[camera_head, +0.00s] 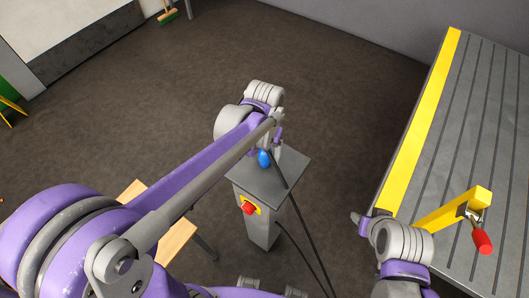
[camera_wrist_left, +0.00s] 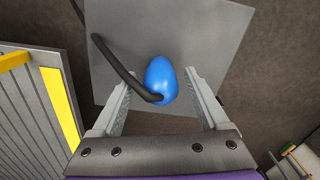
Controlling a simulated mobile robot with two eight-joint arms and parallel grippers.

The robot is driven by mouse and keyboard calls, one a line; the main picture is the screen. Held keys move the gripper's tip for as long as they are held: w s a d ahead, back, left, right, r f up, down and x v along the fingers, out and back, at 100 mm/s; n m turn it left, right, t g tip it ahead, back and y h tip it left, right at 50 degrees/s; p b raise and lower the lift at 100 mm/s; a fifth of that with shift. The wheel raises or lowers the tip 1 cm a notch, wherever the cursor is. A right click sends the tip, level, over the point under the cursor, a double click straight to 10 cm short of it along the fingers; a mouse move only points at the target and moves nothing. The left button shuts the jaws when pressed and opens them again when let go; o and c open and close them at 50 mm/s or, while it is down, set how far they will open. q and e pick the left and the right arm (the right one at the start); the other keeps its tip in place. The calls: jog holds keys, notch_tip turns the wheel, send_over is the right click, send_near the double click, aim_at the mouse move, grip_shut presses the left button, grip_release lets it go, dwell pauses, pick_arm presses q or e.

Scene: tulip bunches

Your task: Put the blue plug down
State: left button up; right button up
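The blue plug (camera_head: 264,158) is a smooth, egg-shaped piece with a black cable. It is at the grey top of a pedestal (camera_head: 285,170); whether it touches the top is unclear. In the left wrist view the plug (camera_wrist_left: 161,80) lies between the two fingers of my left gripper (camera_wrist_left: 158,92), with a visible gap on each side. My left gripper (camera_head: 270,146) is open around the plug in the head view, its fingers partly hidden. My right gripper (camera_head: 362,222) is at lower right, far from the plug, and its fingers are not clear.
The pedestal has a red button (camera_head: 249,208) on its front. Black cables hang down its right side. A ribbed grey platform with a yellow edge (camera_head: 424,125) and a red-handled yellow lever (camera_head: 482,240) stands at right. A wooden surface (camera_head: 176,240) is at lower left.

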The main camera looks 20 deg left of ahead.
pick_arm(q)
jog(key=shift+r, duration=0.15)
notch_tip(320, 180, up, 12)
jog(key=p, duration=0.1)
jog(key=s+a+f+n+t, duration=0.1)
jog(key=s+a+f+t, duration=0.5)
jog(key=s+f, duration=0.3)
jog(key=s, duration=0.2)
jog(key=shift+s+a+f, duration=0.25)
jog(key=shift+s+f, duration=0.1)
dwell(1.4)
